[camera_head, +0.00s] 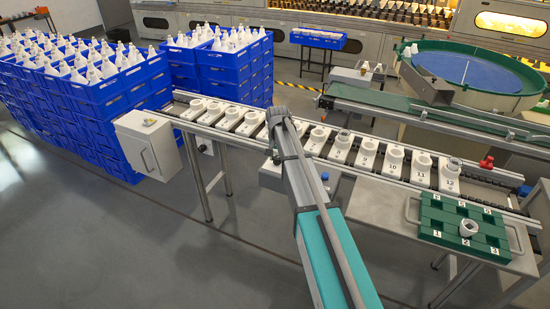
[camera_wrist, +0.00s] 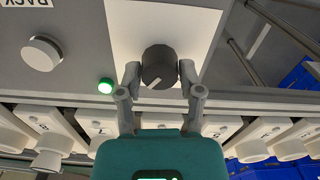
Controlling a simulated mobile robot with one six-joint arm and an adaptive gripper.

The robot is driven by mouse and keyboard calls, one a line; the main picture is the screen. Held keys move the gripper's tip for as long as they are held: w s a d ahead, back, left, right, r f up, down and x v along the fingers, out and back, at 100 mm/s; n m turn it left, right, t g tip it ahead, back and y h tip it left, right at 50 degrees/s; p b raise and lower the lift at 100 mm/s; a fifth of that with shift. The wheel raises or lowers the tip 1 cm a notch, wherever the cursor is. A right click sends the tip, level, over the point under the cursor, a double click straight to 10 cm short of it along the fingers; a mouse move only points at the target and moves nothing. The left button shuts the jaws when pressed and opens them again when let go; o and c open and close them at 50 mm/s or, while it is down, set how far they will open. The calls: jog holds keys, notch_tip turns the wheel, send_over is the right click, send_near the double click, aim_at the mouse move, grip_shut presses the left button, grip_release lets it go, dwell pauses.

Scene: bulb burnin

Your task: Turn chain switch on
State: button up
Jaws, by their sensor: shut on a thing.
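In the wrist view a dark round knob (camera_wrist: 158,62), which looks like the chain switch, sits on a white plate (camera_wrist: 205,28) on a grey panel. A short white mark on the knob slants. My gripper (camera_wrist: 159,76) has one finger on each side of the knob and is shut on it. A small green lamp (camera_wrist: 105,85) beside the plate is lit. In the head view my arm reaches over the conveyor (camera_head: 390,180), and the knob and fingertips are hidden.
A pale round button (camera_wrist: 40,52) and a label reading RACK (camera_wrist: 28,3) are left of the knob. White numbered holders (camera_head: 341,147) line the conveyor close to my gripper. A green tray (camera_head: 457,205) stands at right; stacked blue crates (camera_head: 130,110) stand at left.

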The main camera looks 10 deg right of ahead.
jog(key=shift+s+a, duration=0.1)
jog(key=shift+s, duration=0.1)
jog(key=o, duration=1)
jog(key=shift+o, duration=0.6)
jog(key=shift+w, duration=0.1)
jog(key=shift+r, duration=0.15)
